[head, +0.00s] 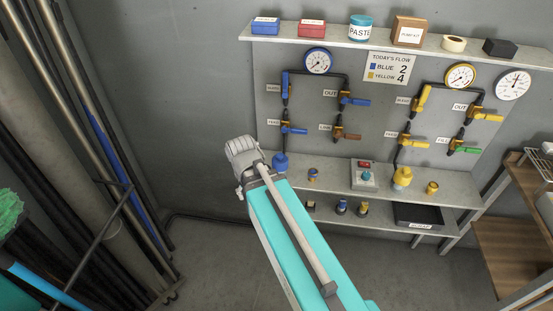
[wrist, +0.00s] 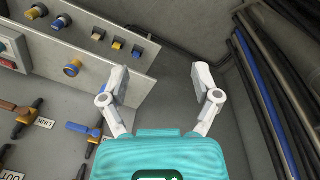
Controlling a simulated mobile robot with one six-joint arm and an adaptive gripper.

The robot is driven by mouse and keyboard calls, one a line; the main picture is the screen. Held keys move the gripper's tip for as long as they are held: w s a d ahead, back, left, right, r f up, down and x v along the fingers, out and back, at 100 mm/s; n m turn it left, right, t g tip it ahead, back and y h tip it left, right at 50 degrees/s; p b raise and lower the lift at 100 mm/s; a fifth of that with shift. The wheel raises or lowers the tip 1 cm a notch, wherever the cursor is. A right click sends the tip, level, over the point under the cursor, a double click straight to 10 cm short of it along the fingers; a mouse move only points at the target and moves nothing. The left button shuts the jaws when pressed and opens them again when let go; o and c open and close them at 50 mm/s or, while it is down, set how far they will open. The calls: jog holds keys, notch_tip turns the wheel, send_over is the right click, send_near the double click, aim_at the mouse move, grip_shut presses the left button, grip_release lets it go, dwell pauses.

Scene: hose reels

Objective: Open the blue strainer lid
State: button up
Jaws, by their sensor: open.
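The blue strainer (head: 280,163) hangs at the bottom of the blue pipe line, at the left end of the panel just above the upper shelf. My gripper (head: 242,154) is close to its left in the head view, and my arm hides part of what lies below. In the wrist view my gripper (wrist: 160,78) is open and empty, with its fingers wide apart over bare floor and wall.
A brass-and-blue fitting (head: 313,174) and a switch box (head: 365,175) stand on the upper shelf, right of the strainer. A blue-handled valve (head: 293,130) is above it. A yellow strainer (head: 402,178) is farther right. Long pipes (head: 105,135) lean at left; floor between is clear.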

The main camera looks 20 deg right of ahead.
jog(key=w+d+f+m+h+b, duration=0.4)
jog(key=w+d+f+b, duration=0.1)
jog(key=f+b, duration=0.25)
jog(key=m+t+h+b, duration=0.3)
jog(key=m+h+b, duration=0.9)
jog(key=b, duration=1.2)
send_near(280, 154)
jog(key=a+f+n, duration=0.1)
jog(key=a, duration=0.3)
jog(key=shift+s+h, duration=0.4)
jog(key=shift+s, duration=0.15)
jog(key=shift+d, duration=0.2)
jog(key=d, duration=0.4)
jog(key=w+d, duration=0.1)
jog(key=d, duration=0.4)
jog(key=w+d, duration=0.1)
jog(key=d, duration=0.3)
jog(key=shift+w+d, duration=0.15)
jog(key=shift+w, duration=0.1)
